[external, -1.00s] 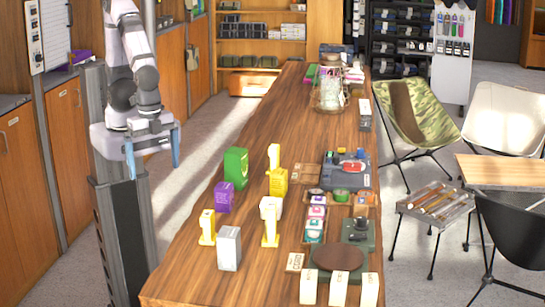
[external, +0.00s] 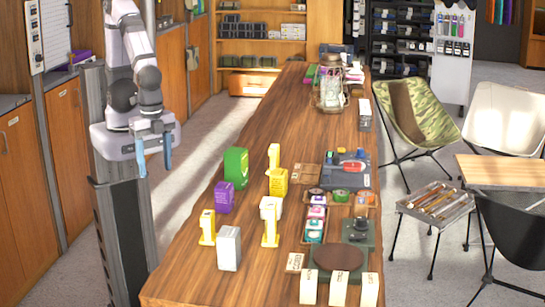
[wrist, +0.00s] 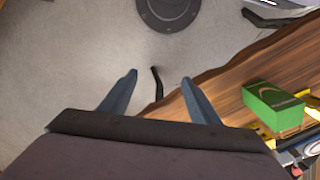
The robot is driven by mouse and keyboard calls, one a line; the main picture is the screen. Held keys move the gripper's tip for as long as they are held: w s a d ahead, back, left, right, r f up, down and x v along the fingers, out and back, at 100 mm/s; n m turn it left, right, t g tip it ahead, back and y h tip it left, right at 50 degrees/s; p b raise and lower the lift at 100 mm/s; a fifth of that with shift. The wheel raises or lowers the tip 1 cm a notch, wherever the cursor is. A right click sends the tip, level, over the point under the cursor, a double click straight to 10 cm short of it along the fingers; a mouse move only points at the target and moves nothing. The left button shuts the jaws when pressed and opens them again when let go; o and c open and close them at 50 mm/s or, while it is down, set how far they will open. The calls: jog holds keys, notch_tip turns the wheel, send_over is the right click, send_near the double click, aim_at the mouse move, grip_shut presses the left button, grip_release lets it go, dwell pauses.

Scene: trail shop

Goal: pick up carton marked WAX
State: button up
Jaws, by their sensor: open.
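Several cartons stand on the wooden counter (external: 205,262), and I cannot read the word WAX on any of them. A green carton (external: 236,168) stands near the left edge, with a purple carton (external: 224,197) in front of it. A yellow carton (external: 279,182), a white carton (external: 271,207) and a grey-white carton (external: 229,248) stand nearby. The green carton also shows at the right of the wrist view (wrist: 273,106). My gripper (external: 154,160) is open and empty, left of the counter and apart from all the cartons. Its two fingers show in the wrist view (wrist: 158,80).
Yellow stands (external: 207,228) are among the cartons. The counter's left strip is bare.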

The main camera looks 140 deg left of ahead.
jog(key=w+a+f+n+t+h+b, duration=0.2)
jog(key=w+a+n+h+b, duration=0.5)
jog(key=w+a+n, duration=1.1)
jog(key=n+t+h+b, duration=0.3)
jog(key=n+t+b, duration=0.3)
jog(key=n+t, duration=0.1)
send_near(278, 171)
jog(key=shift+x, duration=1.2)
jog(key=shift+d, duration=0.1)
jog(key=shift+x, duration=3.1)
jog(key=shift+w+d+f, duration=0.1)
jog(key=shift+w+d, duration=0.05)
jog(key=shift+d, duration=0.05)
